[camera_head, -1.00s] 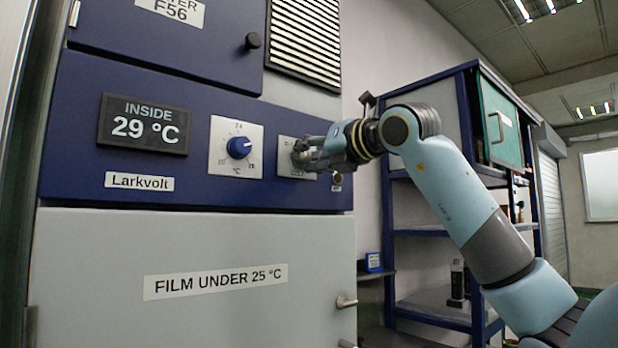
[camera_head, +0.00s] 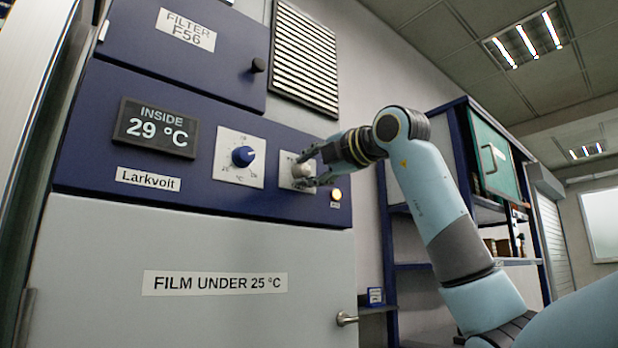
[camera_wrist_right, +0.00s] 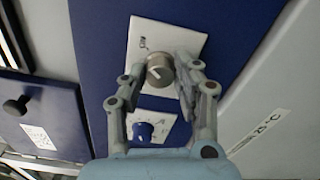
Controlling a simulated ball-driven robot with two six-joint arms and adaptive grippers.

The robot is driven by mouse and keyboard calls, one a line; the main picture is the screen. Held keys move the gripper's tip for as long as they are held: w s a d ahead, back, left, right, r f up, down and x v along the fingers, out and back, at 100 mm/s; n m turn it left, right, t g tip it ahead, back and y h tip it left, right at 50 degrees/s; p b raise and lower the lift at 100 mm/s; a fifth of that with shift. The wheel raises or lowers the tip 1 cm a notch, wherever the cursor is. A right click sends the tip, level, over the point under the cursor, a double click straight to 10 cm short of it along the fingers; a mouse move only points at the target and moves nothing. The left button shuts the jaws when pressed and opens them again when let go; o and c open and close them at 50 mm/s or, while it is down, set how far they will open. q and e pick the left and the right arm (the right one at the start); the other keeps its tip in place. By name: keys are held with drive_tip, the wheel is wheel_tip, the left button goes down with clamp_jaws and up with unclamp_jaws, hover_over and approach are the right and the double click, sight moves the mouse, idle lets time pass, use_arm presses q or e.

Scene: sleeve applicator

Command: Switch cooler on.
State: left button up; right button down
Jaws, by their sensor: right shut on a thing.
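The cooler (camera_head: 200,240) has a blue control panel with a display (camera_head: 157,129) reading INSIDE 29 °C. A grey rotary switch knob (camera_wrist_right: 159,72) sits on a white plate (camera_wrist_right: 137,44) in the right wrist view. My right gripper (camera_head: 303,170) is shut on this knob, with one finger on either side; the fingers partly hide it in the head view. A small lamp (camera_head: 336,194) right of the plate glows yellow. A blue temperature dial (camera_head: 243,157) is on a white plate left of the gripper; it also shows in the wrist view (camera_wrist_right: 143,131). My left gripper is out of view.
A blue filter door (camera_head: 190,40) with a dark knob and a slatted vent (camera_head: 305,58) are above the panel. The grey door (camera_head: 120,235) below is labelled FILM UNDER 25 °C and has a handle (camera_head: 346,319). Blue shelving (camera_head: 389,230) stands behind my right arm.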

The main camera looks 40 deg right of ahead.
drive_tip(key=shift+m+b, duration=0.35)
drive_tip(key=shift+m, duration=0.45)
drive_tip(key=c, duration=1)
unclamp_jaws()
drive_tip(key=shift+s+d, duration=0.15)
drive_tip(key=shift+s, duration=1.85)
drive_tip(key=shift+s+d, duration=0.15)
drive_tip(key=shift+s, duration=1.85)
drive_tip(key=shift+s+d, duration=0.15)
drive_tip(key=shift+s, duration=1.85)
